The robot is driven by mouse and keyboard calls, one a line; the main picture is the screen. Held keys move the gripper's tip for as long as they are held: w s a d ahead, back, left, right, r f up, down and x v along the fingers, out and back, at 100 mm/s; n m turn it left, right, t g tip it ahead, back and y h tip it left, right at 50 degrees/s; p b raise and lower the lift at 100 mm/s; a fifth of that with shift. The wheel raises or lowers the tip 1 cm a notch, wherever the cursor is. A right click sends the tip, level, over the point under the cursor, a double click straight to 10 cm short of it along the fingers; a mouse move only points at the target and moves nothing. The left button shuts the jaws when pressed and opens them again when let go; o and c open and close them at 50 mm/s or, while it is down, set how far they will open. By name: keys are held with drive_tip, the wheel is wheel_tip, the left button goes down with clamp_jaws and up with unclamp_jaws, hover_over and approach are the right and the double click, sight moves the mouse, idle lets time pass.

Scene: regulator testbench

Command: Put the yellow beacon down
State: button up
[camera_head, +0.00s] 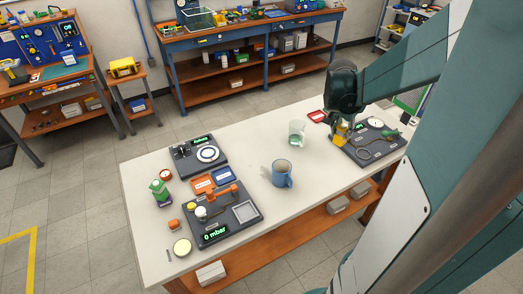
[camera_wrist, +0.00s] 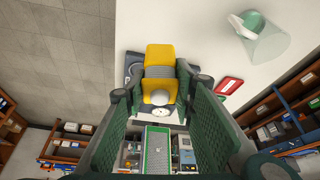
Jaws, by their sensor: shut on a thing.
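The yellow beacon (camera_head: 341,131) is at the tip of my gripper (camera_head: 342,122) in the head view, at the far right end of the bench. In the wrist view the beacon (camera_wrist: 160,55) has yellow parts, a grey band and a pale dome, and sits between the two green-padded fingers of my gripper (camera_wrist: 158,82), which are shut on it. Behind it is a dark instrument board (camera_head: 376,149) with a round gauge. The beacon is at this board's left edge; I cannot tell whether it touches anything below.
Dark instrument boards (camera_head: 198,157) and small items crowd the left.

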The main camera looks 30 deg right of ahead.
drive_tip(key=w+a+n+t+y+p, duration=0.1)
drive_tip(key=w+a+n+t+p, duration=0.35)
drive_tip(key=w+a, duration=1.9)
drive_tip(key=f, duration=0.1)
drive_tip(key=w+d+f+n+g+b, duration=0.1)
drive_tip(key=f, duration=0.1)
drive_tip(key=d+f+g, duration=0.1)
drive_tip(key=f, duration=0.1)
drive_tip(key=shift+w+n, duration=0.3)
drive_tip(key=shift+n, duration=0.05)
drive_tip(key=shift+f, duration=0.1)
drive_tip(key=shift+f+b, duration=0.4)
drive_tip(key=shift+f, duration=2.5)
drive_tip(key=shift+f, duration=0.1)
drive_tip(key=shift+f, duration=1.95)
drive_tip(key=shift+f+b, duration=0.25)
drive_tip(key=shift+b, duration=0.1)
